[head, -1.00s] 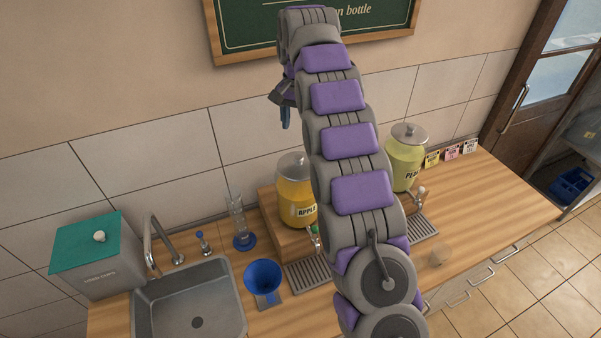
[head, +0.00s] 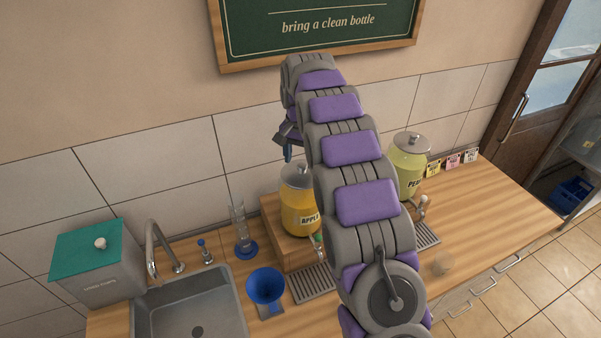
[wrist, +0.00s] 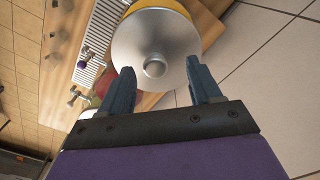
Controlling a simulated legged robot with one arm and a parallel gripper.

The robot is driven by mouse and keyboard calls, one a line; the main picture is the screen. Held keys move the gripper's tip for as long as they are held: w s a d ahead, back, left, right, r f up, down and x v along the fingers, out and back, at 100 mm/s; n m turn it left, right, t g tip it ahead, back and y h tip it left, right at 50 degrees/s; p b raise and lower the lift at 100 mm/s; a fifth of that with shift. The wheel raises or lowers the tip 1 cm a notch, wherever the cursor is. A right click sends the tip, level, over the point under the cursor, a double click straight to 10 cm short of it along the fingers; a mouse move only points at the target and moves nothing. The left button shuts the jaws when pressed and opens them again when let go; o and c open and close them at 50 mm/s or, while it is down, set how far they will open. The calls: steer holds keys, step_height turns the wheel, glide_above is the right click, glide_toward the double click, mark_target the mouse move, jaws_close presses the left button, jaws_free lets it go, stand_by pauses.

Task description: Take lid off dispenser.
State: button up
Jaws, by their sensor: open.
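The APPLE dispenser (head: 297,212) is a yellow-orange jar on a wooden riser. Its round silver lid (head: 297,176) is on top; in the wrist view the lid (wrist: 135,42) and its small central knob (wrist: 155,68) face the camera. My gripper (head: 288,153) is above this lid. In the wrist view my gripper (wrist: 157,72) is open and empty, its two fingertips on either side of the knob in the picture. I cannot tell the exact height between fingertips and knob. A second, yellow-green dispenser (head: 408,172) stands to the right with its own silver lid (head: 412,142).
A sink (head: 195,305) with a tap (head: 150,250) is at left, beside a grey box (head: 105,280) with a teal top. A blue funnel (head: 266,287), clear cylinder (head: 241,235) and drip tray (head: 312,283) stand around the riser. The wall is close behind.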

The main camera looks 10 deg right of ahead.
steer(key=shift+a+f, duration=0.1)
steer(key=shift+f, duration=0.8)
steer(key=shift+d, duration=0.65)
steer(key=shift+c, duration=0.3)
steer(key=shift+d, duration=0.15)
steer(key=c, duration=0.3)
steer(key=shift+a, duration=0.45)
steer(key=c, duration=0.4)
steer(key=shift+d+f, duration=0.1)
steer(key=shift+d, duration=0.05)
steer(key=c, duration=0.4)
